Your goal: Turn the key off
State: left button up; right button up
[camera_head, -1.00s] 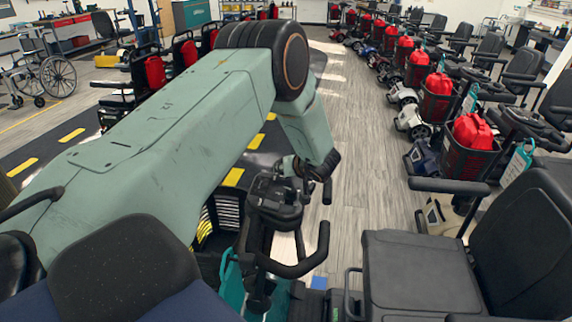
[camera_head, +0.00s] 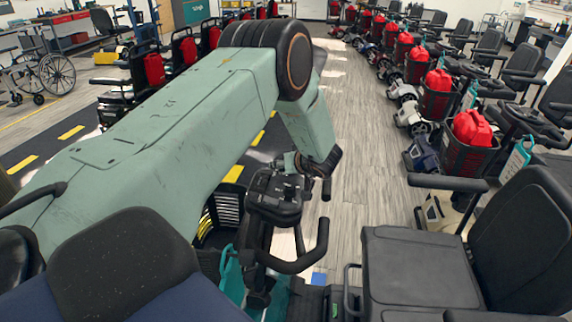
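The scooter's tiller with its black control console (camera_head: 274,190) and looped handlebars stands at the lower middle of the head view. The key is too small or hidden to make out. My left arm reaches in from the left and bends down at the far side of the console. My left gripper (camera_head: 291,163) is at the console's far edge, mostly hidden by the wrist and the console. I cannot tell whether it touches the key or how its fingers stand. My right gripper is not in view.
A black scooter seat (camera_head: 415,275) is close on the right, another seat (camera_head: 122,265) at lower left. The grey aisle floor (camera_head: 355,130) is clear. A wheelchair (camera_head: 42,75) stands far left.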

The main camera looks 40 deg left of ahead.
pick_arm(q)
jog(key=v, duration=1.2)
jog(key=shift+f, duration=0.1)
dwell(0.4)
